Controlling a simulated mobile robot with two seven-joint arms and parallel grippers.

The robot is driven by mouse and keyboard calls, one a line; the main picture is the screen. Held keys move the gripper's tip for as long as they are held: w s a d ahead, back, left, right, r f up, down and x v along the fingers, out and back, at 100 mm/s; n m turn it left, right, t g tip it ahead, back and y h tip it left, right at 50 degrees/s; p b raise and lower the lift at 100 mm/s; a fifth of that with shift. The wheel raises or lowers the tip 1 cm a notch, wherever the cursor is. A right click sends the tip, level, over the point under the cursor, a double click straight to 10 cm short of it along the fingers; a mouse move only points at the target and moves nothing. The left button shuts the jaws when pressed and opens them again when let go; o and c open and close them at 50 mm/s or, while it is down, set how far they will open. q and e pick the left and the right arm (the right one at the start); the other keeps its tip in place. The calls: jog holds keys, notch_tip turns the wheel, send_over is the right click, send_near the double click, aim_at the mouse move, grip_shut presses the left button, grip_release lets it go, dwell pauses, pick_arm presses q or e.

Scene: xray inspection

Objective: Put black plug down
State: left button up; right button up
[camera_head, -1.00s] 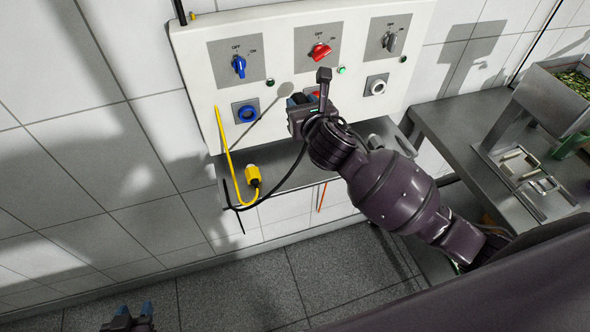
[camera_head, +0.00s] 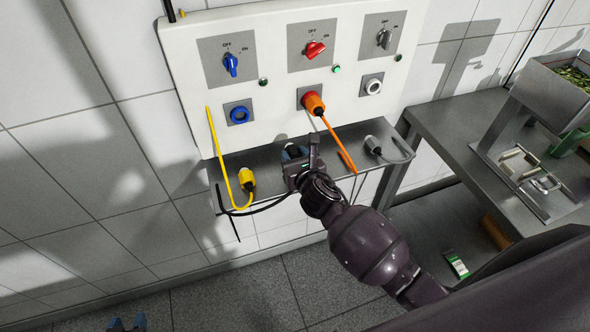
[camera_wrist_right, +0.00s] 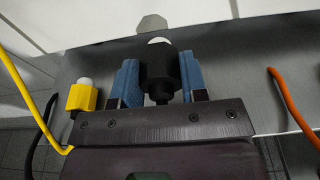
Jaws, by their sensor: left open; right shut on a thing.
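The black plug (camera_wrist_right: 160,72), with a pale tip, is between the blue fingers of my right gripper (camera_wrist_right: 160,85) in the right wrist view. It is over the grey shelf (camera_wrist_right: 222,62); I cannot tell if it touches. In the head view my right gripper (camera_head: 296,153) is low over the shelf (camera_head: 267,163) and hides most of the plug. The black cable (camera_head: 263,207) trails left from it. My left gripper (camera_head: 127,322) shows only its tips at the bottom edge, open and empty.
A yellow plug (camera_head: 247,179) lies on the shelf's left part, a grey plug (camera_head: 374,146) on its right. An orange plug (camera_head: 314,104) sits in the middle socket below the red switch (camera_head: 315,49). The blue socket (camera_head: 239,115) and grey socket (camera_head: 373,87) are empty.

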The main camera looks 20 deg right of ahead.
notch_tip(320, 180, down, 4)
jog(key=shift+f+b, duration=0.25)
jog(key=shift+b, duration=0.5)
jog(key=shift+f, duration=0.25)
jog(key=o, duration=1.1)
